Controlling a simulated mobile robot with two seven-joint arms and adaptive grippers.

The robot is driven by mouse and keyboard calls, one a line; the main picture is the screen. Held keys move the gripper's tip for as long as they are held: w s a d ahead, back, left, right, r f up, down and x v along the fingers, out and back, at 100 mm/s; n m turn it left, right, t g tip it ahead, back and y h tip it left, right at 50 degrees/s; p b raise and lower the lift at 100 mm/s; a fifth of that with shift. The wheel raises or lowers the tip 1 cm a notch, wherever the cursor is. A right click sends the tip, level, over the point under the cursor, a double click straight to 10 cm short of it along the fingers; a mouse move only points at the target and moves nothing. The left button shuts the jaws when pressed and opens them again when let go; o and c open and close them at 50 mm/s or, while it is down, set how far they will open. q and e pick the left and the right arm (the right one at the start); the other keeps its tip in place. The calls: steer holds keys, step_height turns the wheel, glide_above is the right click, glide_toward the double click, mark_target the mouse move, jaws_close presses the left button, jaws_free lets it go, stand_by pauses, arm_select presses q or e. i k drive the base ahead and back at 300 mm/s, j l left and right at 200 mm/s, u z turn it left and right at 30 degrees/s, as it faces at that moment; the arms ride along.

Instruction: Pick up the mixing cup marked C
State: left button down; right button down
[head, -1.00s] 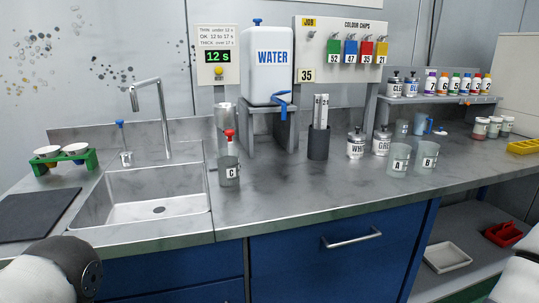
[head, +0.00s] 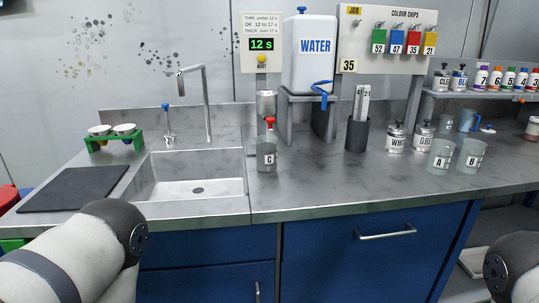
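The mixing cup marked C (head: 266,158) stands upright on the counter, just right of the sink. It is a grey translucent cup with a white label. Two similar cups, A (head: 440,157) and B (head: 470,157), stand further right. Parts of my arms show at the lower left and lower right edges, both well apart from cup C. Neither gripper's fingers are in view.
The sink (head: 190,188) with its tall tap (head: 206,105) lies left of cup C. A water tank (head: 309,55) on a stand (head: 284,118) is behind it. A dark cylinder (head: 356,134) stands to the right. The counter in front of cup C is clear.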

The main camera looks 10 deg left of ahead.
mark_target(266, 146)
steer(key=j+z, duration=0.1)
steer(key=j, duration=1.4)
steer(key=i+j, duration=0.15)
steer(key=j, duration=0.25)
steer(key=i+j, duration=0.1)
steer(key=j, duration=0.3)
steer(key=i+j+z, duration=0.1)
steer(key=j, duration=0.3)
steer(key=j+z, duration=0.2)
steer(key=j, duration=0.2)
steer(key=i+l+u, duration=0.2)
steer(key=i+l, duration=0.05)
steer(key=l, duration=0.05)
